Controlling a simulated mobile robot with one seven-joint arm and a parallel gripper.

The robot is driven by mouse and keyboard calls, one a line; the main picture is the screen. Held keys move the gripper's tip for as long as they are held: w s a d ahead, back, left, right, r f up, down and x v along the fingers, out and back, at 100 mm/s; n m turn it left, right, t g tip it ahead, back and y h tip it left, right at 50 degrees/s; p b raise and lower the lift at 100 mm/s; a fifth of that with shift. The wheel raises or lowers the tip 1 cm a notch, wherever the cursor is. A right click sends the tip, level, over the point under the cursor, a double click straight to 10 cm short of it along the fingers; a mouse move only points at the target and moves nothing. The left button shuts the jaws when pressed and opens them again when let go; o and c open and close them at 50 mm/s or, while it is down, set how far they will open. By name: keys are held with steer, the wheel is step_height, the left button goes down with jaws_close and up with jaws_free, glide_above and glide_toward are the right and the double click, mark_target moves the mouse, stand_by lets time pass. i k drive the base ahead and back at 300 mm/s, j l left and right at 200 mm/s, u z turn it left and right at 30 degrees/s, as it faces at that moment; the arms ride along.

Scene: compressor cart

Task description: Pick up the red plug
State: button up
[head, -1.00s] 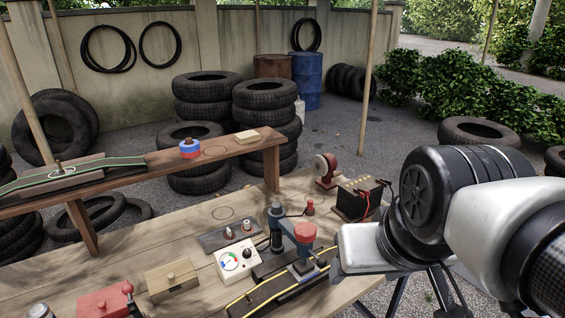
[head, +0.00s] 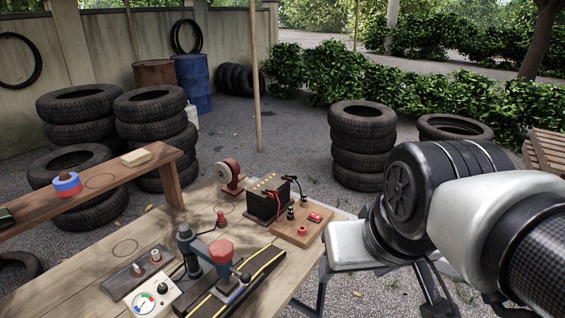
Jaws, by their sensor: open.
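The red plug (head: 221,219) is small and stands on the wooden workbench (head: 125,272), behind the blue-grey tool with the red top. A dark cable seems to run beside it. My gripper (head: 350,246) shows only as a white block at the end of my arm, beyond the bench's right edge. It is to the right of the plug and apart from it. Its fingertips are hidden, and I see nothing held.
A black battery-like box (head: 264,205) with red leads and a red disc-shaped device (head: 230,176) stand behind the plug. The red-topped tool (head: 220,252) and gauge box (head: 152,298) stand in front. A raised shelf (head: 130,180) is at left.

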mark_target(221, 219)
steer(key=i+l, duration=0.85)
steer(key=l+u, duration=0.1)
steer(key=u, duration=0.3)
steer(key=i+l+u, duration=0.1)
steer(key=u, duration=0.35)
steer(key=l+u, duration=0.1)
steer(key=u, duration=0.3)
steer(key=l+u, duration=0.15)
steer(key=u, duration=0.25)
steer(key=i, duration=0.05)
